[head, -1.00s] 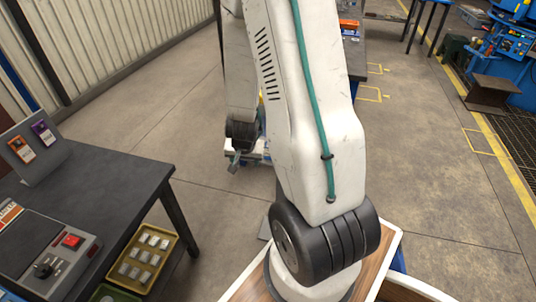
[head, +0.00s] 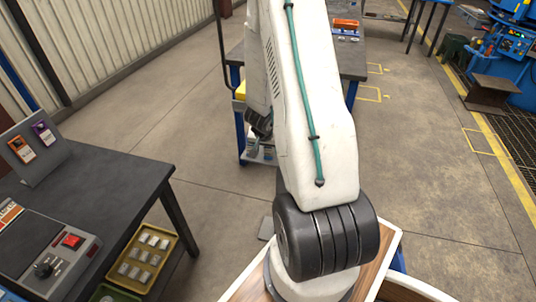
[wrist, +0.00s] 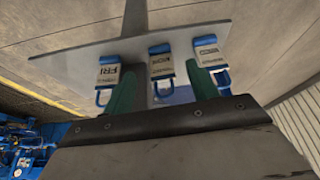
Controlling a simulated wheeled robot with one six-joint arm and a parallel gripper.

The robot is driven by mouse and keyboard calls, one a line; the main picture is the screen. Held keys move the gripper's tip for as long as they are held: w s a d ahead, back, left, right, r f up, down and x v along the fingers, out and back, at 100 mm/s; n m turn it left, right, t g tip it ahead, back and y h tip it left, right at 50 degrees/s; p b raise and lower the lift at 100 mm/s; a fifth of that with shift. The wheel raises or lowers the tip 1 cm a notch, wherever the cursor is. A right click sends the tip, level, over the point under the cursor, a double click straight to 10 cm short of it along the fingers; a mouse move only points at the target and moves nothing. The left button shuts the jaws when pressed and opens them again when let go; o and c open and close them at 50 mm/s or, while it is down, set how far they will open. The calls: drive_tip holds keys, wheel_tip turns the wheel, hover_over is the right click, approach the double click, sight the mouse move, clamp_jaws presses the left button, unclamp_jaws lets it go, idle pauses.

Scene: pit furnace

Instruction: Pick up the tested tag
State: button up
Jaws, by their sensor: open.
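In the wrist view a pale flat plate (wrist: 75,60) carries three tags with blue tops and blue loops. The left tag (wrist: 109,75) seems to read FRI. The middle tag (wrist: 160,66) and the right tag (wrist: 209,58) have print too small to read. I cannot tell which one is the tested tag. My gripper (wrist: 161,88) is open, with its two green fingers apart. The middle tag appears between the fingers in the picture. I cannot tell whether the fingers reach around it, and nothing is seen gripped.
A dark table (head: 110,165) at left holds a stand (head: 50,165) with orange and purple tags, and a control box (head: 45,262). A yellow tray (head: 162,240) of pale pieces is beside it. A bench (head: 352,62) stands behind my arm.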

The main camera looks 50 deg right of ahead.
sight(268, 150)
drive_tip(key=shift+w+d, duration=0.2)
drive_tip(key=shift+d, duration=0.2)
drive_tip(key=x, duration=0.5)
drive_tip(key=c, duration=1)
